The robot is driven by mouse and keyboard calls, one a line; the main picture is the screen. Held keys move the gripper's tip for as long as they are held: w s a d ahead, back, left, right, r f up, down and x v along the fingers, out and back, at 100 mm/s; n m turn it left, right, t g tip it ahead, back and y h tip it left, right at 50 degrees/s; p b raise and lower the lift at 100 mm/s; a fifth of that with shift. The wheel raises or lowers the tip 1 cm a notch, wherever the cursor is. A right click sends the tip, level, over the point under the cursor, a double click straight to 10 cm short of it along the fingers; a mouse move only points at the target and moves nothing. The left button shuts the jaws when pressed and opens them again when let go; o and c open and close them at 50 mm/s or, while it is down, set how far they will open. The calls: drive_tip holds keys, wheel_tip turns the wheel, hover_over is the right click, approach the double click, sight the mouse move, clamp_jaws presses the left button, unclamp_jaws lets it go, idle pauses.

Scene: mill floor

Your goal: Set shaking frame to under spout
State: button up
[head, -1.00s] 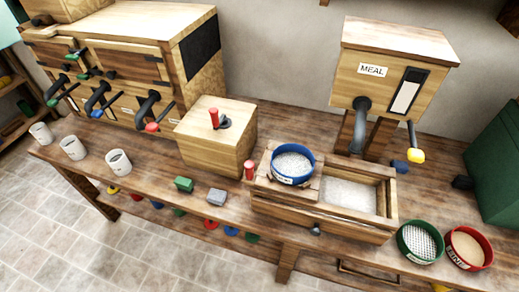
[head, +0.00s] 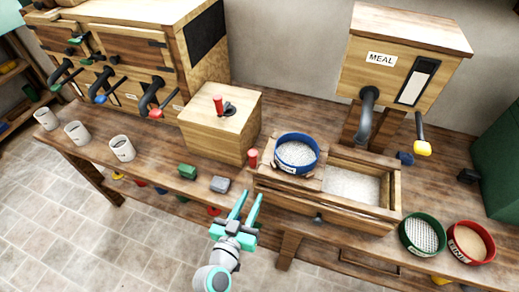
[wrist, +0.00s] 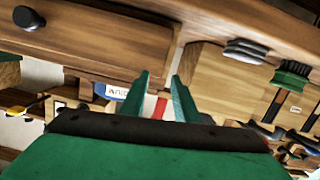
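The shaking frame (head: 303,184) is a wooden carriage on the left half of an open wooden bin (head: 345,214). It carries a blue-rimmed sieve (head: 318,160) with pale contents. A red peg (head: 253,158) stands at the frame's left end. The grey spout (head: 366,118) of the MEAL hopper hangs to the right of the frame, over the bin's back side. My gripper (head: 247,202) is open and empty, in front of the bench, short of the frame. In the wrist view the red peg (wrist: 161,107) shows between the open fingers, farther off, beside the sieve's blue rim (wrist: 117,92).
A wooden box with a red-handled crank (head: 215,130) stands left of the frame. Green (head: 188,171) and grey (head: 220,184) blocks lie near the front edge. Green (head: 422,235) and red (head: 470,242) sieves lie at right. The bin's right half is open.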

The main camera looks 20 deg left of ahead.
sight(251, 161)
drive_tip(key=w+a+r+m, duration=0.1)
drive_tip(key=r, duration=0.1)
drive_tip(key=w+a+r+m+t+h, duration=0.1)
drive_tip(key=r, duration=0.2)
drive_tip(key=a+r+h, duration=0.1)
drive_tip(key=r, duration=0.2)
drive_tip(key=shift+w+a+r+m+t, duration=0.1)
drive_tip(key=shift+w+a+m+t, duration=0.2)
drive_tip(key=shift+w+m, duration=0.1)
drive_tip(key=shift+w+r+h, duration=0.15)
drive_tip(key=shift+w+h, duration=0.05)
drive_tip(key=shift+h, duration=0.1)
drive_tip(key=w+d, duration=0.2)
drive_tip(key=w, duration=0.8)
drive_tip(key=shift+w, duration=0.15)
drive_tip(key=shift+d, duration=0.1)
clamp_jaws()
